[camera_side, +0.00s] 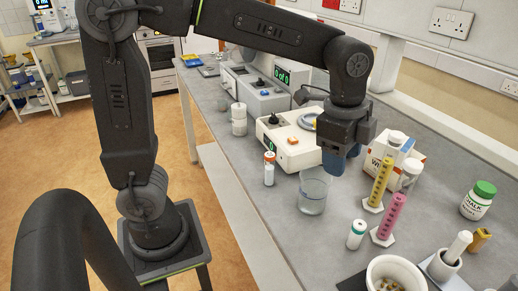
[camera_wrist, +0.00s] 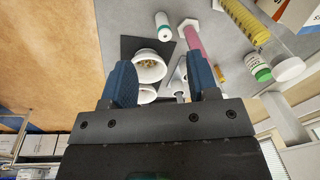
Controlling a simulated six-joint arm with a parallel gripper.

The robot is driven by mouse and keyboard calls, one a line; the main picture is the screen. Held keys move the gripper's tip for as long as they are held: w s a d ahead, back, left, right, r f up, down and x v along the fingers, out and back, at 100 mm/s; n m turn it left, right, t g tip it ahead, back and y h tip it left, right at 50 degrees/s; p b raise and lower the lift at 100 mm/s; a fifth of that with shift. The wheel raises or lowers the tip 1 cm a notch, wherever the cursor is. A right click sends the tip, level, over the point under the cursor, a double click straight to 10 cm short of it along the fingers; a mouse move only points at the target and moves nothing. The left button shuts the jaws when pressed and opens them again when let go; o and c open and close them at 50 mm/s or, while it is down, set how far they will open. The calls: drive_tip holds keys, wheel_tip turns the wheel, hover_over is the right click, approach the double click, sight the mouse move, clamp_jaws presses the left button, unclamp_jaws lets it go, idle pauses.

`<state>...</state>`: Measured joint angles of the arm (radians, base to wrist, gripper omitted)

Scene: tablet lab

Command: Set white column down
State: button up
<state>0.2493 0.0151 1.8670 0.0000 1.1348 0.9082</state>
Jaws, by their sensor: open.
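A white column-like stack (camera_side: 239,119) stands upright on the grey bench, left of the white instrument; it looks like the white column, though I cannot be sure. My gripper (camera_side: 342,162) is right of it, above the bench and near the clear beaker (camera_side: 314,191). In the wrist view, my gripper (camera_wrist: 163,75) shows two blue fingers spread wide with nothing held between them. The stack does not show clearly in the wrist view.
A yellow cylinder (camera_side: 380,183) and a pink cylinder (camera_side: 390,217) stand right of the beaker. An orange-capped bottle (camera_side: 269,169), teal-capped bottle (camera_side: 356,234), green-lidded jar (camera_side: 478,201) and white bowl (camera_side: 396,268) are also on the bench (camera_side: 290,237).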

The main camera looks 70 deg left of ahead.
drive_tip(key=s+a+n+t, duration=0.4)
drive_tip(key=s+a+n, duration=0.4)
drive_tip(key=s+n, duration=0.4)
drive_tip(key=shift+s+a, duration=0.3)
drive_tip(key=shift+s, duration=0.3)
drive_tip(key=shift+o, duration=0.4)
drive_tip(key=shift+s+a+f+n, duration=0.2)
drive_tip(key=shift+s+f+n, duration=0.1)
drive_tip(key=shift+s+n, duration=0.25)
drive_tip(key=shift+w, duration=0.1)
